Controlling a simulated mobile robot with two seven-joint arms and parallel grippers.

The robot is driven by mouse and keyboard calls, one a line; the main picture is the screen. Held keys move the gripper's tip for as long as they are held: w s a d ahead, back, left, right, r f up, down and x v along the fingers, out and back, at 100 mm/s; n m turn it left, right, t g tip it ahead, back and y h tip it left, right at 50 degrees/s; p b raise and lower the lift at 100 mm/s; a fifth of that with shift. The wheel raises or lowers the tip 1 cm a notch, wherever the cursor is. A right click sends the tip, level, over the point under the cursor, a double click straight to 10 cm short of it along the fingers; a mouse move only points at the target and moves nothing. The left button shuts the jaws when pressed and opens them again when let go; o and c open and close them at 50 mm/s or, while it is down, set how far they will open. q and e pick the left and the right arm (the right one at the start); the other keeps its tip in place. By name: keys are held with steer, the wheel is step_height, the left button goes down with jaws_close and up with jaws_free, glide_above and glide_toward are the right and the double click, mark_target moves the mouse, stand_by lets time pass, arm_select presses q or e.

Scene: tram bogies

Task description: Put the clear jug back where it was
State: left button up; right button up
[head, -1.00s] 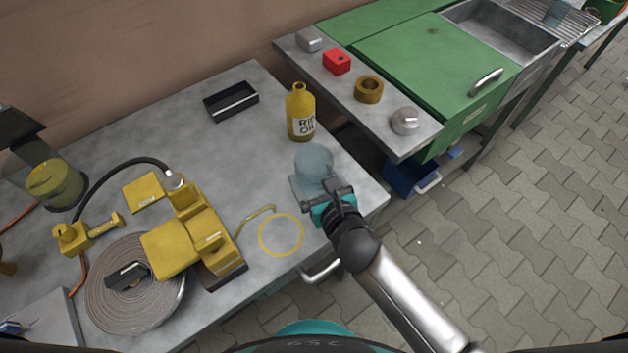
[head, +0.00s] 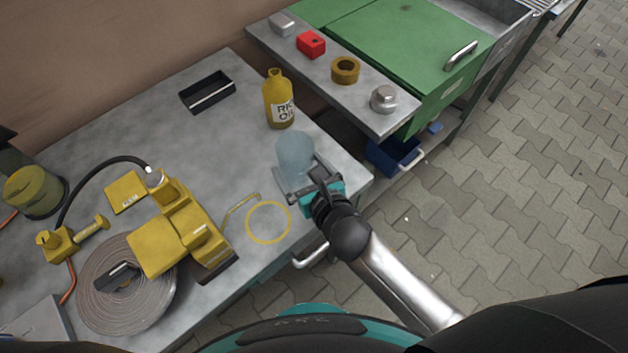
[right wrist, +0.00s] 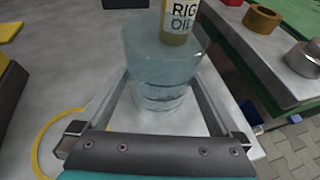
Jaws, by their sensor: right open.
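The clear jug (head: 295,153) is a pale bluish, see-through vessel standing upright on the grey bench near its right edge. It also shows in the right wrist view (right wrist: 160,70). My right gripper (head: 302,180) is open, with one finger on each side of the jug's near part; I cannot tell whether either finger touches it. A yellow ring outline (head: 268,222) is marked on the bench, nearer to me and left of the jug, with nothing in it. My left gripper is not in view.
A yellow oil bottle (head: 279,100) stands just behind the jug. Yellow machinery (head: 175,235) and a coiled hose (head: 125,300) lie left of the ring. A black tray (head: 207,92) is further back. A narrow shelf (head: 360,100) with small parts stands right.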

steer(key=p+v, duration=0.1)
steer(key=v, duration=0.9)
steer(key=shift+s+d+r+p, duration=0.1)
steer(key=shift+s+r+p, duration=0.1)
steer(key=shift+p, duration=0.2)
